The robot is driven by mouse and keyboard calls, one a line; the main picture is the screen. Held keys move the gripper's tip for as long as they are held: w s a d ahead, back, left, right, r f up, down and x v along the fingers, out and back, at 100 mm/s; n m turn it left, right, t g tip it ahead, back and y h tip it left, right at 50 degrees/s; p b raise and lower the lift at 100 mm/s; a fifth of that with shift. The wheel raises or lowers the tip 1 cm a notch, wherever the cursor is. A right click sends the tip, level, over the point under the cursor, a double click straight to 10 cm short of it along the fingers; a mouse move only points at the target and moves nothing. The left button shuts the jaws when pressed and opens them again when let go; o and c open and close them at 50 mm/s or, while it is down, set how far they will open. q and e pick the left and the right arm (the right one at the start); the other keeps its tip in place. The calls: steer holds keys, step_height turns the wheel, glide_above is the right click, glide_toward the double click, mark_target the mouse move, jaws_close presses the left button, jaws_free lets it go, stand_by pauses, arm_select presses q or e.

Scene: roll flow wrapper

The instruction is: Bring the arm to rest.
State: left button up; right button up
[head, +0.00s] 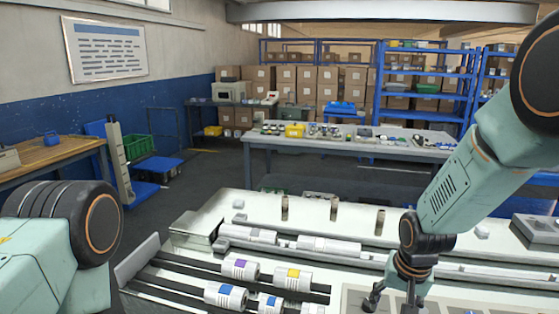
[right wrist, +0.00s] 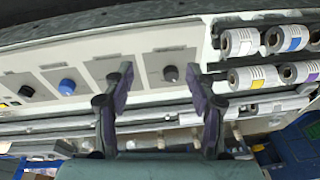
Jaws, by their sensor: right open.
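My right arm (head: 455,185) reaches down from the right in the head view. Its gripper (head: 395,303) is over the front right of the white wrapper machine (head: 215,212). In the right wrist view the two fingers of the right gripper (right wrist: 160,85) are spread apart with nothing between them.
White rolls with coloured labels, such as a purple one (head: 240,269) and a yellow one (head: 293,279), lie on dark rails left of the right gripper. A blue knob (right wrist: 67,87) is on the panel. Small upright posts (head: 334,208) stand behind. A grey table (head: 350,141) is farther back.

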steer(key=s+f+n+g+b, duration=0.2)
steer(key=s+f+b, duration=1.1)
steer(key=s+f, duration=1.7)
steer(key=s+n, duration=0.1)
steer(key=s, duration=0.2)
steer(key=shift+s+a+f+n+b, duration=0.25)
steer(key=shift+a+f+n+b, duration=0.05)
steer(key=shift+a+f+n, duration=0.1)
steer(key=shift+d, duration=0.1)
steer(key=shift+s, duration=0.1)
